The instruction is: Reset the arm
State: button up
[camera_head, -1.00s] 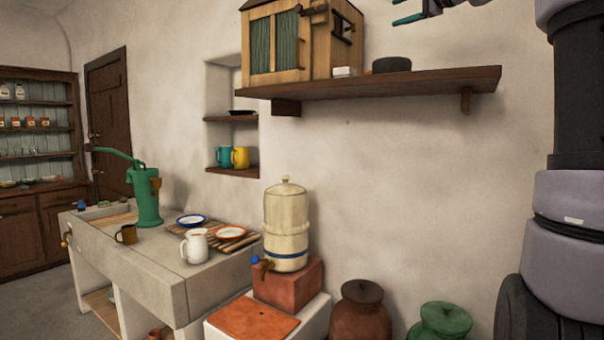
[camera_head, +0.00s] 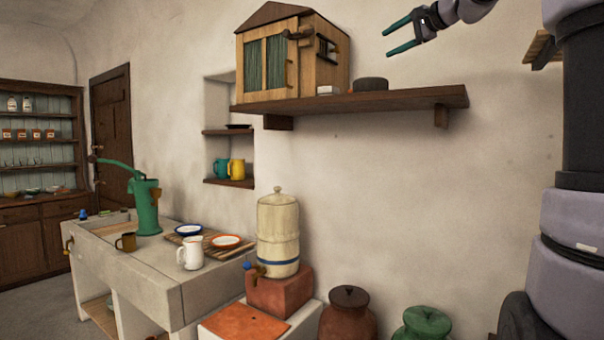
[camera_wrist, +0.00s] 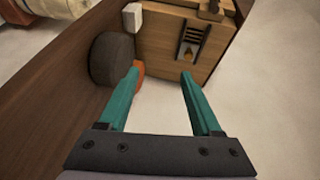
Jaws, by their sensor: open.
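My gripper (camera_head: 392,38) shows at the top right of the head view, above the right part of the wall shelf (camera_head: 400,98). Its two teal fingers are apart, with nothing between them. In the wrist view my gripper (camera_wrist: 160,80) is also open and empty. Its fingers point toward a wooden cabinet (camera_wrist: 160,45) and a dark round object (camera_wrist: 112,60), which stand beyond the fingertips. Any contact there cannot be made out.
The small wooden cabinet (camera_head: 293,75) with green curtained doors stands on the shelf, beside a small white block (camera_head: 328,90) and the dark round object (camera_head: 370,85). A water dispenser (camera_head: 278,235) and lidded jars (camera_head: 348,312) stand below. The wall right of the shelf is mostly bare.

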jog(key=s+f+n+g+h, duration=0.3)
jog(key=s+f, duration=1.2)
jog(key=f, duration=0.3)
jog(key=s+f+n+g+h, duration=0.3)
jog(key=s+f, duration=1.3)
jog(key=f, duration=0.3)
jog(key=shift+a+n+h, duration=0.3)
jog(key=shift+a+h, duration=0.1)
jog(key=shift+a, duration=0.05)
